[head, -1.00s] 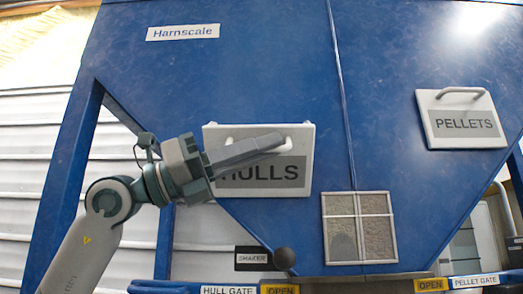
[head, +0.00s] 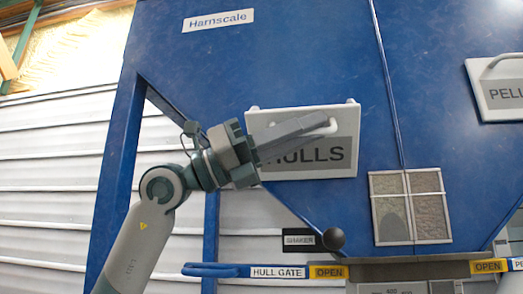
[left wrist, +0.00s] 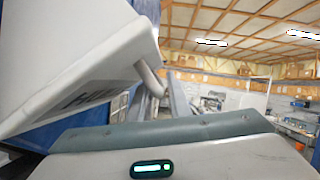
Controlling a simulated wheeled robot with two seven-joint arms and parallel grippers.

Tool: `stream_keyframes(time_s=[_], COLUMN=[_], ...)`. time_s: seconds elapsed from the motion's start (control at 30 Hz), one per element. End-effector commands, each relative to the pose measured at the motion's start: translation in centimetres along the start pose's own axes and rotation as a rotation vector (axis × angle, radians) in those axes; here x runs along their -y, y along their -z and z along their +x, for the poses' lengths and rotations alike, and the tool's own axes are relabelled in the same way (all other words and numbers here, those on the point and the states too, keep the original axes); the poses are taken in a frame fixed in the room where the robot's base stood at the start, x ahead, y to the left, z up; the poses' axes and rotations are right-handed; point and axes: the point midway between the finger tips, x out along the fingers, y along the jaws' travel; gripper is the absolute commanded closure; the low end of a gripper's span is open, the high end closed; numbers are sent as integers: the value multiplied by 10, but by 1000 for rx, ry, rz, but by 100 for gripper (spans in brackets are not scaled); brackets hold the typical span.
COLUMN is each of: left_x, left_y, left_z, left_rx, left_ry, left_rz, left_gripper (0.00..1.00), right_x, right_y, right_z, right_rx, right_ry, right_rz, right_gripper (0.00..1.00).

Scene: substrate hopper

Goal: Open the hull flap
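The hull flap (head: 302,170) is a white framed panel with a grey HULLS label, on the front of the blue hopper. Its light handle (head: 325,129) runs across the upper part, mostly covered by my left gripper (head: 318,124). The fingers lie close together along the handle. In the left wrist view the flap (left wrist: 105,55) fills the upper left, and the handle (left wrist: 150,78) runs from it in between the nearly closed fingers (left wrist: 168,98). The exact contact is partly hidden. In the head view the flap looks flat against the hopper. My right gripper is out of view.
The pellets flap (head: 497,72) is at the upper right. Below the hull flap are a shaker sign (head: 299,239) with a dark knob (head: 333,239), a window (head: 388,218) and the blue hull gate handle (head: 210,270). A corrugated wall (head: 50,180) stands left.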

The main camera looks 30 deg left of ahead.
Motion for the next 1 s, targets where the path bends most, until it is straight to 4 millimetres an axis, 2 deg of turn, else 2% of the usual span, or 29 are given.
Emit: stream_keyframes(time_s=[0.23, 0.37, 1.0], left_x=[-1, -1, -2], left_y=[0, 1, 2], left_z=[-12, -28, -149], left_rx=[1, 1, 0], left_ry=[-1, -2, -3], left_rz=[0, 0, 0], left_gripper=[83, 83, 83], right_x=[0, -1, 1], right_y=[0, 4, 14], right_z=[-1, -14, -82], right_rx=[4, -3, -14], right_ry=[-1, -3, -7], right_rz=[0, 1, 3], right_gripper=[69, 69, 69])
